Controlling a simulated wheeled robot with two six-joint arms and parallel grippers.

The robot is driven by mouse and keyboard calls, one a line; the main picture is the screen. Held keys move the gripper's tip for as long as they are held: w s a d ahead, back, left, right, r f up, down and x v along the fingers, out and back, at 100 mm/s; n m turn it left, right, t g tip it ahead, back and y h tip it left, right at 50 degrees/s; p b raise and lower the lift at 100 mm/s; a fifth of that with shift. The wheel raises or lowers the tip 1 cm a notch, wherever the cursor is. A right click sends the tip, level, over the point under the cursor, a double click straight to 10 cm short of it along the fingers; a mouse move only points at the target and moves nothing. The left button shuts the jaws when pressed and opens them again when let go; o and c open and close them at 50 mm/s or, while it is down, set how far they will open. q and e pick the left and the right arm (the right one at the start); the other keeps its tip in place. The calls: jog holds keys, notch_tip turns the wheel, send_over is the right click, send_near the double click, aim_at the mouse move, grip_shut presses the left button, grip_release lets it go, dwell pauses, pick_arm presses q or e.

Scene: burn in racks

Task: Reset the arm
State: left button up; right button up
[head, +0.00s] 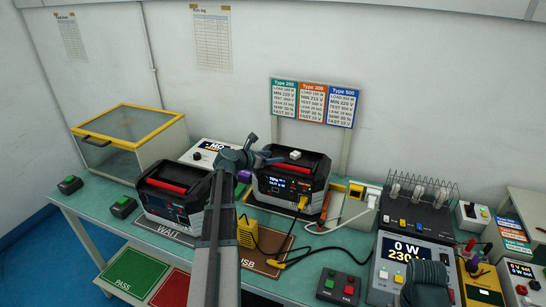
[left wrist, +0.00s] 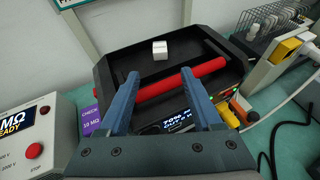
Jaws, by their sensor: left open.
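My left gripper (head: 262,157) is open and empty beside the top of the right black power unit (head: 317,178). In the left wrist view its two blue fingers (left wrist: 163,88) spread apart over that unit, with its red handle (left wrist: 178,88) seen beyond and between them. I cannot tell if a finger touches the handle. A small white block (left wrist: 160,50) lies on the unit's top. A second black unit with a red handle (head: 167,186) stands on the left, partly hidden by my left arm. My right gripper's jaws do not show.
A yellow-framed clear box (head: 133,141) stands at the back left. Meters and a wire rack (head: 418,190) crowd the right. Green PASS (head: 131,272) and red mats lie at the front left.

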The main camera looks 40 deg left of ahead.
pick_arm(q)
jog(key=s+d+f+m+g+h, duration=0.1)
jog(key=s+d+f+m+g, duration=0.15)
jog(key=d+m, duration=0.5)
jog(key=s+d+f+m+g, duration=0.2)
jog(key=d+f+m, duration=0.2)
jog(key=d, duration=0.6)
jog(key=s+d+f+m+g+h, duration=0.1)
jog(key=s+d+f+m+g, duration=0.15)
jog(key=d+m, duration=0.45)
jog(key=s+d+f+m+g+y, duration=0.1)
jog(key=s+d+m+g, duration=0.1)
jog(key=s+m, duration=0.3)
jog(key=s+d+f+m+g+y, duration=0.1)
jog(key=s+d+f+m, duration=0.1)
jog(key=s+d+m, duration=0.2)
jog(key=s+d+f+m+g+y, duration=0.1)
jog(key=s+d+m+g+y, duration=0.1)
jog(key=s+d+m, duration=0.3)
jog(key=shift+s+d+f+m+g, duration=0.2)
jog(key=shift+s+f+m+g, duration=0.1)
jog(key=shift+m, duration=0.55)
jog(key=s+d+m+g+y, duration=0.1)
jog(key=s+d+m, duration=0.2)
jog(key=d, duration=0.7)
jog(key=shift+s+d+m, duration=0.35)
jog(key=shift+s+m, duration=0.05)
jog(key=shift+s, duration=0.8)
